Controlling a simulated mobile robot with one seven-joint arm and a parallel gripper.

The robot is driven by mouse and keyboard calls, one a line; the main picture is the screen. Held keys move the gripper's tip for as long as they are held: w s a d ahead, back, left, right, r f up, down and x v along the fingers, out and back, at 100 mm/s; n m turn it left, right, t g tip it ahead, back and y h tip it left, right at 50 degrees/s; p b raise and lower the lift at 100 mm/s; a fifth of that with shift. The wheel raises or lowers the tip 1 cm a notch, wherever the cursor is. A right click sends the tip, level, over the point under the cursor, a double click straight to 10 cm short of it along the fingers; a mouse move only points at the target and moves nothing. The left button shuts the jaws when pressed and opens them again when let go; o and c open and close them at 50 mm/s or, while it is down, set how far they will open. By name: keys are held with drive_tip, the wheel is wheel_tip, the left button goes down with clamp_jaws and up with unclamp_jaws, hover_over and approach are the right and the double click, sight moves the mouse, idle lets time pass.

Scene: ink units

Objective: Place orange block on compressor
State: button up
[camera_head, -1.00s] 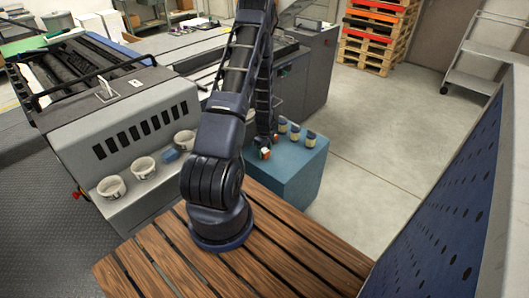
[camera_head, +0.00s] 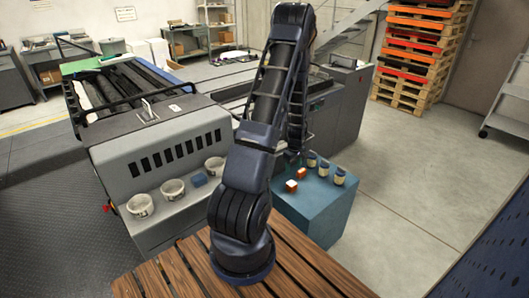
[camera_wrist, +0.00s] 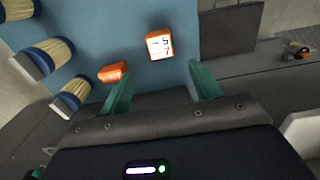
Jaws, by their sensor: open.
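Two small orange blocks sit on top of a teal-blue box, which shows its front in the head view (camera_head: 318,218). One orange block (camera_head: 291,186) has a white face; the other (camera_head: 302,172) is close behind it. In the wrist view, one block shows a white face with digits (camera_wrist: 158,44), in line with the space between my fingers. A plain orange block (camera_wrist: 113,73) lies beside my left finger. My gripper (camera_wrist: 160,65) is open and empty above the box. In the head view it is small and dark, behind the blocks. I cannot tell which thing is the compressor.
Several dark-and-cream jars (camera_head: 324,168) stand along the box's far right edge. A slatted wooden pallet (camera_head: 185,270) lies under my arm.

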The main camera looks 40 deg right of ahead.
drive_tip(key=w+a+r+h, duration=0.1)
drive_tip(key=w+a+r, duration=0.4)
drive_tip(key=r, duration=0.3)
drive_tip(key=w+a+r, duration=0.5)
drive_tip(key=r, duration=0.4)
drive_tip(key=w+a+r+t, duration=0.2)
drive_tip(key=w+a+r, duration=0.2)
drive_tip(key=a+r, duration=1.05)
drive_tip(key=s+a+r+t, duration=0.1)
drive_tip(key=s+a+r, duration=0.2)
drive_tip(key=a+r, duration=0.35)
drive_tip(key=s+a+r, duration=0.2)
drive_tip(key=a+r, duration=0.1)
drive_tip(key=a, duration=0.6)
drive_tip(key=s+a+r+t+y, duration=0.1)
drive_tip(key=s+a+r, duration=0.4)
drive_tip(key=s+a, duration=0.5)
drive_tip(key=shift+s+a+t, duration=0.3)
drive_tip(key=shift+s, duration=0.45)
